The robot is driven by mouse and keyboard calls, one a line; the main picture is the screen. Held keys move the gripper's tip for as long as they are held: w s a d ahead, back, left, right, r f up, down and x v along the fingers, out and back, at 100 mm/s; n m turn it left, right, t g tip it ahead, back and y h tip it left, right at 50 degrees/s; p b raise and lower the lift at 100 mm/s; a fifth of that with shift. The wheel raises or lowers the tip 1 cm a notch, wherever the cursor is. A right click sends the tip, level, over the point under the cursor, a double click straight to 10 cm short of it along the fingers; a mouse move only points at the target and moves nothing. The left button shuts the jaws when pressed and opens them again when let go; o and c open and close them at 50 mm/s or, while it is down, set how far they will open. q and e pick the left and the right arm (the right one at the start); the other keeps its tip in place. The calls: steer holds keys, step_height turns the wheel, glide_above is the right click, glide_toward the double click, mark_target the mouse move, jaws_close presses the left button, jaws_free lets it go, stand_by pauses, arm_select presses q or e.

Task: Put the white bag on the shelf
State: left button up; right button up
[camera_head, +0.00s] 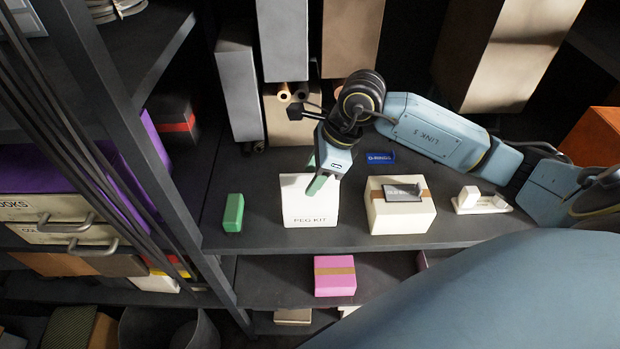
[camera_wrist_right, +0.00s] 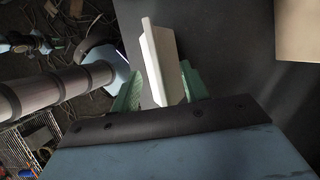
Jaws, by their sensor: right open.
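The white bag (camera_head: 309,207), labelled PEG KIT, is on the dark shelf board (camera_head: 260,238), between a green box and a cardboard box. My right gripper (camera_head: 316,173) is at the bag's top edge, with its green fingers parted. In the right wrist view the white bag (camera_wrist_right: 160,62) shows as a thin slab between the two open fingers of the right gripper (camera_wrist_right: 160,92). A gap shows on the left finger's side; whether the right finger touches the bag I cannot tell. My left gripper is not in view.
A green box (camera_head: 233,213) stands left of the bag. A cardboard box (camera_head: 401,212) with a dark label stands close to its right. A blue labelled item (camera_head: 381,157) lies behind. A pink box (camera_head: 335,276) sits on the shelf below. A metal post borders the bay at left.

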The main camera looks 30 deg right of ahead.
steer(key=v, duration=1)
steer(key=shift+a+b, duration=0.1)
steer(key=shift+b, duration=0.2)
steer(key=shift+f, duration=0.1)
